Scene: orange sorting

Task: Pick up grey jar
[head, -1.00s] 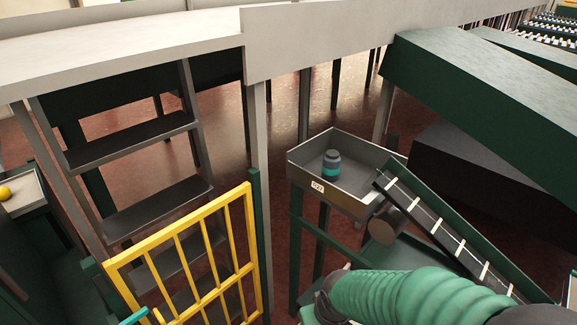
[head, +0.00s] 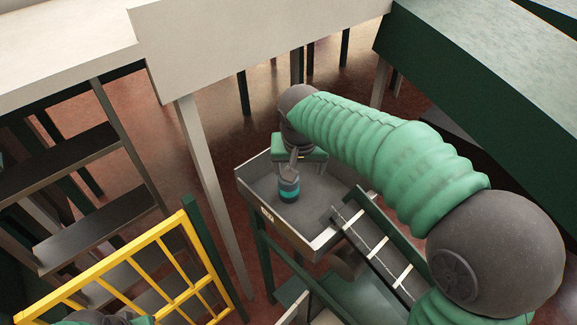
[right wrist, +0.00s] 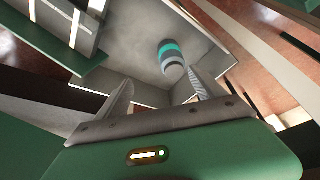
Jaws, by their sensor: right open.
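The grey jar (head: 289,188) with a teal band stands in a grey metal tray (head: 262,186) in the head view. It also shows in the right wrist view (right wrist: 171,62), between the fingertips' far ends and closer to the right-hand finger. My right gripper (head: 294,158) is over the tray, just behind and above the jar. In the right wrist view its two fingers (right wrist: 158,72) are spread apart, with nothing held between them. One finger overlaps the jar's edge in the picture; I cannot tell whether it touches. My left gripper is not visible.
A green conveyor chute (head: 378,245) with white slats meets the tray's right side. A yellow rail gate (head: 150,270) and dark shelves (head: 100,235) stand at left. A pale beam (head: 245,40) crosses behind. The tray holds only the jar.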

